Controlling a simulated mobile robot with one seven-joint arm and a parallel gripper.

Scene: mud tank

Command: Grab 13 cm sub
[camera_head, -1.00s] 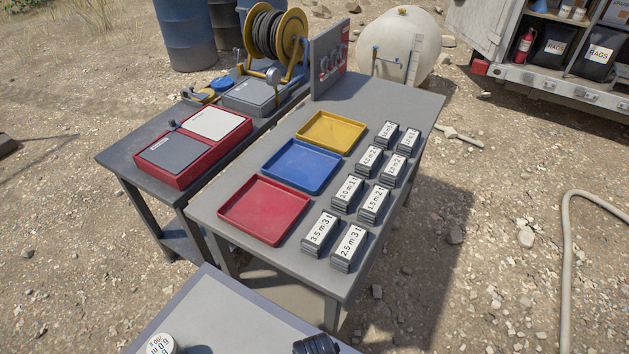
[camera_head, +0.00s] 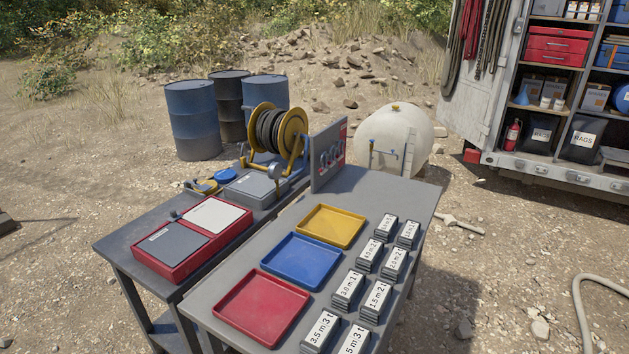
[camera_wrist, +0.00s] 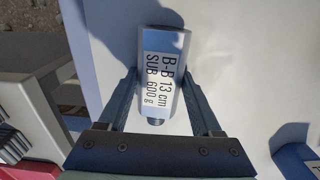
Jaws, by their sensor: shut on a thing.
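The 13 cm sub (camera_wrist: 161,97) is a short silver-grey metal piece in the wrist view, with a white label reading "B-B 13 cm SUB 600 g". A narrower threaded end shows at its bottom. My gripper (camera_wrist: 160,84) has one dark finger on each side of the sub and is shut on it. A pale surface lies behind the sub; I cannot tell whether the sub still touches it. Neither the sub nor my gripper shows in the head view.
A grey table carries red (camera_head: 260,308), blue (camera_head: 301,262) and yellow (camera_head: 331,226) trays, with several labelled dark blocks (camera_head: 348,290) at their right. An upright panel (camera_head: 328,155) stands at its far end. A hose reel (camera_head: 278,132) and a red case (camera_head: 192,243) occupy the left bench.

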